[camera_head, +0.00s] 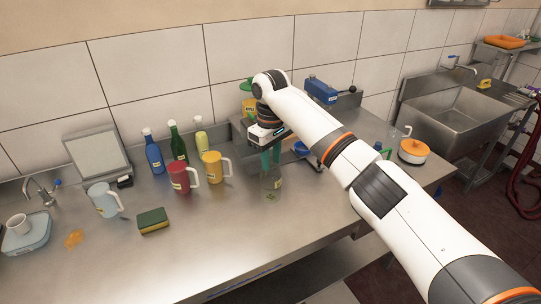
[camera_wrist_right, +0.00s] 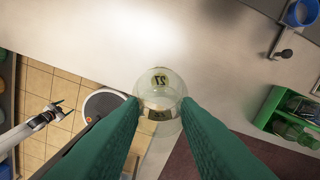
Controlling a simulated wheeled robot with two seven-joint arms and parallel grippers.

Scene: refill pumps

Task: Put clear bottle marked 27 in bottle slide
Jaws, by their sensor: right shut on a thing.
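The clear bottle marked 27 (camera_head: 271,183) is upright over the steel counter, in the fingers of my right gripper (camera_head: 269,158). In the right wrist view my green fingers (camera_wrist_right: 159,112) close on the bottle (camera_wrist_right: 160,88) from both sides, and its 27 label shows. I cannot tell whether its base touches the counter. A white arm with a small dark gripper (camera_wrist_right: 56,115), apparently my left, shows at the left of the wrist view; its jaw state is unclear. I cannot make out the bottle slide for certain; my right arm hides part of the counter.
Red (camera_head: 183,178) and yellow (camera_head: 212,167) mugs stand left of the bottle, with blue (camera_head: 153,155) and green (camera_head: 177,143) bottles behind. A sponge (camera_head: 153,220) lies further left. A green crate (camera_wrist_right: 290,122) shows in the wrist view. The front counter is clear.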

